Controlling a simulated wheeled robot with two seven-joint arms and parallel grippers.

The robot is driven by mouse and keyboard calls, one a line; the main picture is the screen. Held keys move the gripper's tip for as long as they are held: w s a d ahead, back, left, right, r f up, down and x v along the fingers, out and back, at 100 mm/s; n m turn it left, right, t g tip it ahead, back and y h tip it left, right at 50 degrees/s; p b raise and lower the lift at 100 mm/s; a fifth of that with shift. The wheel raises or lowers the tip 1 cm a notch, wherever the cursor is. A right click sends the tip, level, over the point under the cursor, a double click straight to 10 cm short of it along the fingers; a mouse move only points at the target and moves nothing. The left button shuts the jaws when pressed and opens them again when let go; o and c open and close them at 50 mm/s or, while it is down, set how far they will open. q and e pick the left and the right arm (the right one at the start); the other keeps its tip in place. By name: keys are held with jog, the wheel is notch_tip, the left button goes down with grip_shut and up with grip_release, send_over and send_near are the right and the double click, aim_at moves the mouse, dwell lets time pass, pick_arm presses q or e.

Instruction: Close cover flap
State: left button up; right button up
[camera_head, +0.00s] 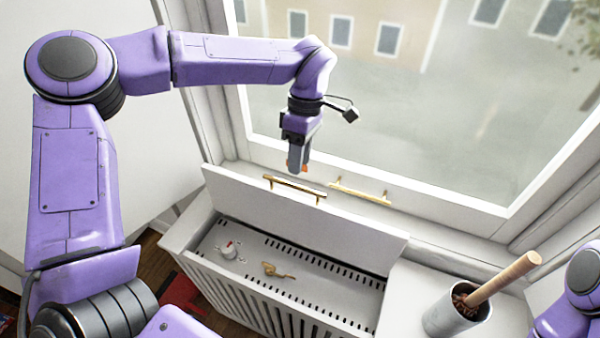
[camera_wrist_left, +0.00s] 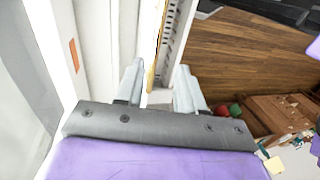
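The cover flap (camera_head: 340,222) is a white panel hinged along the back of the white radiator cover under the window. It stands raised and tilted back, leaving the compartment open. A gold bar handle (camera_head: 295,188) is on the flap near its top edge. My left gripper (camera_head: 298,168) points down just above this handle. In the left wrist view, my left gripper (camera_wrist_left: 158,88) has its fingers apart. A gold strip, likely the handle (camera_wrist_left: 151,70), shows in the gap between them; I cannot tell whether they touch it. My right gripper is out of view.
A valve (camera_head: 230,250) and a brass fitting (camera_head: 277,271) are inside the compartment, over a slotted floor (camera_head: 325,290). A grey pot (camera_head: 455,312) with a wooden-handled tool stands at right.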

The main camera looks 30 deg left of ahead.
pick_arm(q)
jog(key=x, duration=0.5)
jog(key=shift+w+a+f+p, duration=0.1)
jog(key=shift+w+f+p, duration=0.2)
jog(key=shift+f, duration=0.15)
jog(key=shift+s, duration=0.15)
grip_shut()
